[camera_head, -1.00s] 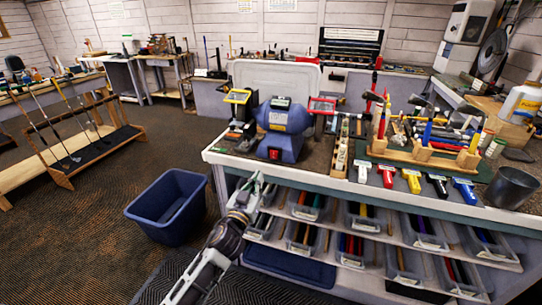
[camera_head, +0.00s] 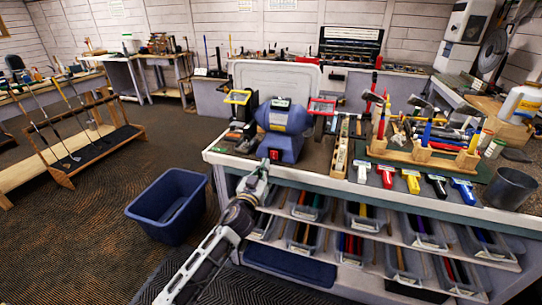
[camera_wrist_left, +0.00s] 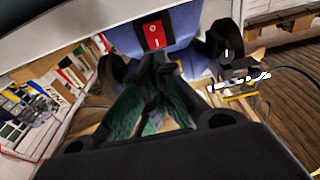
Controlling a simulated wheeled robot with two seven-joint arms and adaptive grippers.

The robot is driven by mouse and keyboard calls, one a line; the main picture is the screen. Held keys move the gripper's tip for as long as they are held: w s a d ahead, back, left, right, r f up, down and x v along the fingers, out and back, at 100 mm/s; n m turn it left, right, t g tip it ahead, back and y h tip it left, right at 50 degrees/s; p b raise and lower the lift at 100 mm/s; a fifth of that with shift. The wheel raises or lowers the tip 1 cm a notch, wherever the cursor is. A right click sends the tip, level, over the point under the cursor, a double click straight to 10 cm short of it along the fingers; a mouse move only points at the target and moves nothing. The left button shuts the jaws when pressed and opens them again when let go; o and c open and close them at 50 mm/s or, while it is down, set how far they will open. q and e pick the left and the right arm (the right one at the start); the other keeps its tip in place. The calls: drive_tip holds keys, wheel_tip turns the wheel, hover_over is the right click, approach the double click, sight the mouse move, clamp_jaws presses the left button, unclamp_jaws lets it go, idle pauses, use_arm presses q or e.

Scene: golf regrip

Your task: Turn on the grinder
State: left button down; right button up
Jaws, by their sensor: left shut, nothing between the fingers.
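The blue bench grinder (camera_head: 284,126) stands on the workbench near its left front corner. A red switch plate (camera_head: 275,154) is on the front of its base. My left gripper (camera_head: 264,164) is shut and empty, with its tips just in front of and below the switch plate. In the left wrist view the shut fingers (camera_wrist_left: 160,62) point at the red switch plate (camera_wrist_left: 154,35) on the grinder's blue base (camera_wrist_left: 185,28). I cannot tell whether the tips touch it. My right gripper is not in view.
A blue bin (camera_head: 170,205) stands on the floor left of the bench. Grey trays (camera_head: 308,207) fill shelves under the bench top. A wooden tool rack (camera_head: 425,155) and coloured-handled tools lie right of the grinder. A club rack (camera_head: 95,150) stands at far left.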

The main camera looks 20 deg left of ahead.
sight(271, 155)
use_arm(q)
drive_tip(key=shift+w+d+r+p, duration=0.1)
drive_tip(key=shift+w+r+p, duration=0.15)
drive_tip(key=shift+w, duration=1.45)
drive_tip(key=shift+w+r+p, duration=0.1)
drive_tip(key=shift+w+r, duration=0.1)
drive_tip(key=shift+w, duration=1.7)
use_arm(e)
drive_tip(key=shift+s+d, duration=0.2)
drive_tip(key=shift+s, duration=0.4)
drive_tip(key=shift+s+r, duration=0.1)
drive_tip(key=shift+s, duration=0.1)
